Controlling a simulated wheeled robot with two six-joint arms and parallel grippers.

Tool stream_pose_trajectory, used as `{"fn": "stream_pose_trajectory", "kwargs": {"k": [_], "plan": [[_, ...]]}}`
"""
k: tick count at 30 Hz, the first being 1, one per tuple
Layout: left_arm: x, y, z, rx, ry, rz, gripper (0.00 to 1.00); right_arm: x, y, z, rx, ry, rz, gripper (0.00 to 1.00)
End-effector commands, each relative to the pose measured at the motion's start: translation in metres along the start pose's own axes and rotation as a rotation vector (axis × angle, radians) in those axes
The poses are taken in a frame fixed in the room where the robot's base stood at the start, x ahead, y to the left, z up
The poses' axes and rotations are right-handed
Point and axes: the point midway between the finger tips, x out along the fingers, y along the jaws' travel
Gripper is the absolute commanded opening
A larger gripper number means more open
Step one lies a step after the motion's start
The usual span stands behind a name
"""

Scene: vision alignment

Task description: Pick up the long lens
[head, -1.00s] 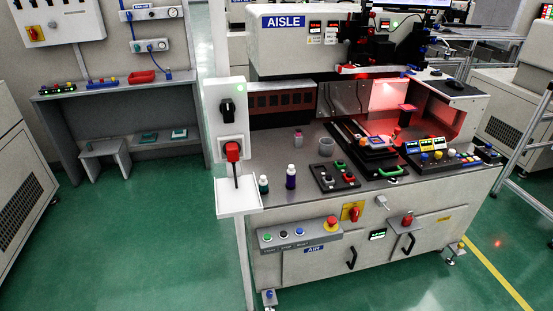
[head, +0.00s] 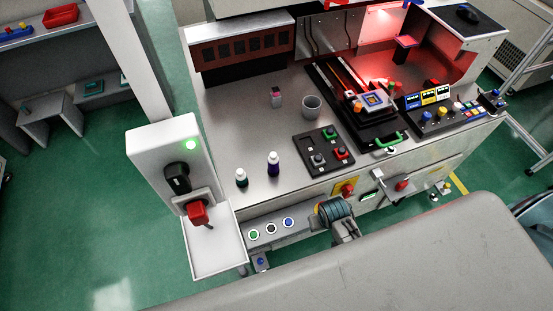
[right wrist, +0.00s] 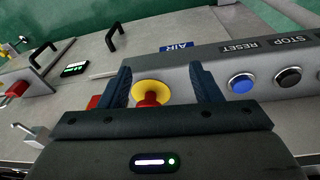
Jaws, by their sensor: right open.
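I cannot pick out the long lens for certain. On the bench top (head: 230,120) in the head view stand a taller dark purple bottle-like cylinder with a white top (head: 273,164) and a shorter dark green one (head: 241,178), both upright. My right gripper (head: 335,210) is low at the bench's front panel, apart from both. In the right wrist view its two dark ribbed fingers (right wrist: 162,88) are spread and hold nothing. A red emergency button on a yellow disc (right wrist: 150,92) shows between them. My left gripper is not in view.
A grey cup (head: 311,107), a small pink-topped item (head: 277,97) and a black control box (head: 323,148) stand on the bench. A red-lit black stage (head: 370,105) is behind right. A white post box (head: 172,160) with a tray (head: 215,243) is at left.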

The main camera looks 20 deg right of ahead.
Motion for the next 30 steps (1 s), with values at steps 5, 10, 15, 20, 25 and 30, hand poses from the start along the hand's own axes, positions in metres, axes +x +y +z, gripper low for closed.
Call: {"fn": "stream_pose_trajectory", "kwargs": {"k": [5, 10, 15, 20, 25, 30], "plan": [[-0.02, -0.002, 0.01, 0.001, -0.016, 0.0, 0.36, -0.058, -0.027, -0.071, 0.114, -0.025, -0.014, 0.58], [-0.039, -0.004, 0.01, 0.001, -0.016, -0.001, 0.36, -0.127, -0.052, -0.132, 0.232, -0.065, -0.024, 0.58], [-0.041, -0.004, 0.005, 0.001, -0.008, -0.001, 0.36, -0.16, -0.081, -0.18, 0.326, -0.127, -0.028, 0.58], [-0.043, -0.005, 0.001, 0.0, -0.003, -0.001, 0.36, -0.176, -0.104, -0.213, 0.376, -0.166, -0.025, 0.58], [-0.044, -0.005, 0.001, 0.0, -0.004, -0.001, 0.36, -0.182, -0.116, -0.227, 0.399, -0.189, -0.02, 0.58], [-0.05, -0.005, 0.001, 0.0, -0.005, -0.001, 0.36, -0.159, -0.118, -0.224, 0.401, -0.195, -0.017, 0.58]]}}
